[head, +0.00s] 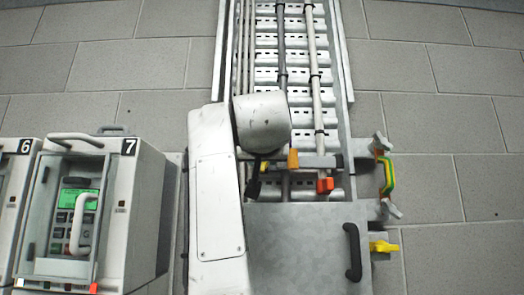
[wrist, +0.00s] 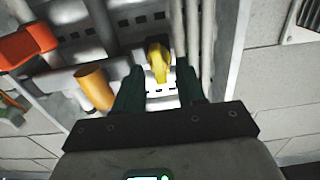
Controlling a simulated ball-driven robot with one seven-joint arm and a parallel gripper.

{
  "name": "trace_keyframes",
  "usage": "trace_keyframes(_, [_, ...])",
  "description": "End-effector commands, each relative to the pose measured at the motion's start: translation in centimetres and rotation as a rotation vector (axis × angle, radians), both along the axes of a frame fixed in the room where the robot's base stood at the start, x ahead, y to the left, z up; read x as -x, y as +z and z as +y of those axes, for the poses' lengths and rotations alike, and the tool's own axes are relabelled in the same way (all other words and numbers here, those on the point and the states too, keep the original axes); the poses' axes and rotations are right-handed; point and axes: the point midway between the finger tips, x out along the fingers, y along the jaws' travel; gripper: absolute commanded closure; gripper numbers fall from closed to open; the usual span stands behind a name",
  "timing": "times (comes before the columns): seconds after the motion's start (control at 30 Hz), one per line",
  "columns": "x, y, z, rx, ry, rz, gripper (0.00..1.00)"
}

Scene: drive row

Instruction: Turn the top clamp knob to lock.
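My gripper (wrist: 158,78) shows in the wrist view with its two dark fingers apart. A yellow knob-like piece (wrist: 158,58) shows in the gap, in line with the fingertips; I cannot tell whether they touch it. An orange-yellow cylinder (wrist: 95,88) and a red-orange block (wrist: 27,45) lie left of the fingers. In the head view, an orange-yellow piece (head: 293,160) and a red-orange piece (head: 325,185) sit by a grey crossbar (head: 318,161). My arm hides part of this area. I cannot tell which piece is the top clamp knob.
A cable ladder (head: 280,75) with pipes runs up the tiled wall. Below it is a grey cabinet (head: 300,240) with a black handle (head: 353,250). Unit 7 (head: 130,215) stands left.

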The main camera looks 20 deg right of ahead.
Motion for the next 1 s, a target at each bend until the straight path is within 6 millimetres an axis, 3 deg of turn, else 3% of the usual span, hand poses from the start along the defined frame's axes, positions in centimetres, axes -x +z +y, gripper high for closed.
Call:
trace_keyframes(0.43, [-1.04, -0.07, -0.38, -0.001, 0.000, 0.000, 0.61])
trace_keyframes(0.83, [-1.01, -0.05, -0.36, -0.001, 0.000, 0.000, 0.99])
trace_keyframes(1.0, [-1.00, -0.04, -0.35, -0.002, 0.000, -0.001, 1.00])
